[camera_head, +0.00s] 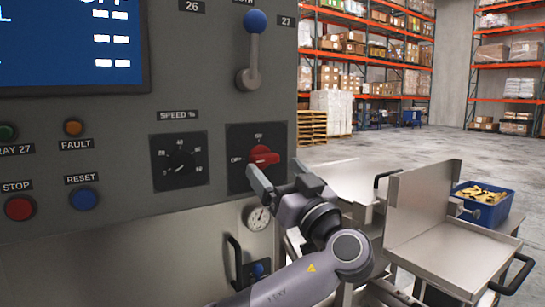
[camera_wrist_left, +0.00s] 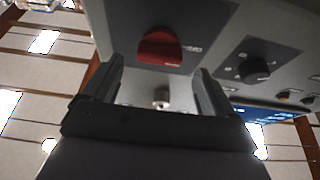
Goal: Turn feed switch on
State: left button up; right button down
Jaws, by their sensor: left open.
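The feed switch is a red rotary knob (camera_head: 263,156) on a dark square plate (camera_head: 240,140) at the right edge of the grey panel. Its grip lies roughly level, toward the small label on its left; another small label is above it. My left gripper (camera_head: 274,168) is open just in front of and below the knob, with its fingers pointing at the panel. In the left wrist view the red knob (camera_wrist_left: 160,47) shows ahead, between and beyond the two open fingers (camera_wrist_left: 160,85). I see no contact. My right gripper is not in view.
The black speed dial (camera_head: 180,164) sits left of the switch. Red stop (camera_head: 19,208) and blue reset (camera_head: 83,199) buttons are at left. Metal trays (camera_head: 455,250) stand at right.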

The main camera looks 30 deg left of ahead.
aim_at(268, 160)
pick_arm(q)
jog(key=shift+p+x, duration=0.5)
jog(key=shift+x, duration=1.45)
jog(key=c, duration=1.1)
jog(key=shift+o, duration=0.2)
